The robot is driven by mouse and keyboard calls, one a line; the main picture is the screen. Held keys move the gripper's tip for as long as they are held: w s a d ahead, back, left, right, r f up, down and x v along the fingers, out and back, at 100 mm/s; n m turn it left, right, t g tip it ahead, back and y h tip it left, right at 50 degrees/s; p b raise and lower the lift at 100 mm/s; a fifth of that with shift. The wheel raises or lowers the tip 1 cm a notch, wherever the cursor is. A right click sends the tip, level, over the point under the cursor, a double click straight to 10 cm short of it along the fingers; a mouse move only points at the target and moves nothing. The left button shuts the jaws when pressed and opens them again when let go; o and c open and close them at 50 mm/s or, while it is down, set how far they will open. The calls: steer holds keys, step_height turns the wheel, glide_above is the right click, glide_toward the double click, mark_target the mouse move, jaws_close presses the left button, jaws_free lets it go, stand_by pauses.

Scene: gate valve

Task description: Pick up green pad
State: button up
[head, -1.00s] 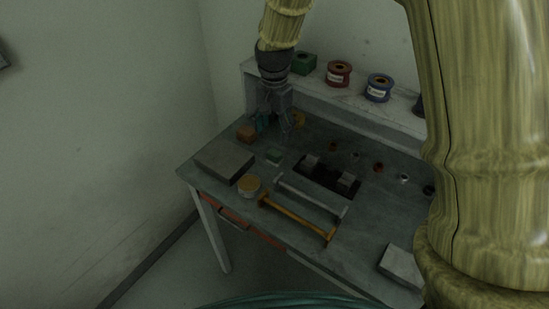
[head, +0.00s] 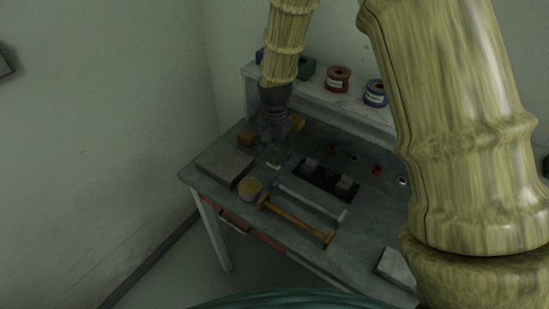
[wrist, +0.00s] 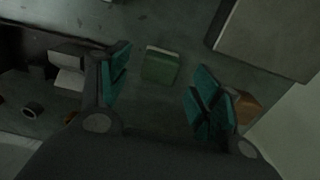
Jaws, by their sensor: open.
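The green pad (wrist: 160,66) is a small green block with a pale edge, lying on the workbench. In the wrist view it sits between and just beyond my gripper's (wrist: 160,88) two teal-padded fingers, which are apart with nothing between them. In the head view my gripper (head: 274,153) hangs above the bench near the pad (head: 272,162), which it partly covers. I cannot tell the exact height of the fingertips over the bench.
A grey flat block (head: 225,162) and a round tan-topped tin (head: 250,187) lie near the pad. An orange block (head: 246,138) is behind. A dark recess with grey blocks (head: 328,178) and an orange-handled bar (head: 297,219) are right. Spools (head: 338,78) stand on the back shelf.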

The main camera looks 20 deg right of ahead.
mark_target(275, 156)
steer(key=shift+f+p, duration=0.45)
steer(key=shift+f, duration=1.1)
steer(key=c, duration=1.1)
steer(key=shift+r, duration=0.1)
steer(key=shift+r+b, duration=1.5)
steer(key=shift+r, duration=3.45)
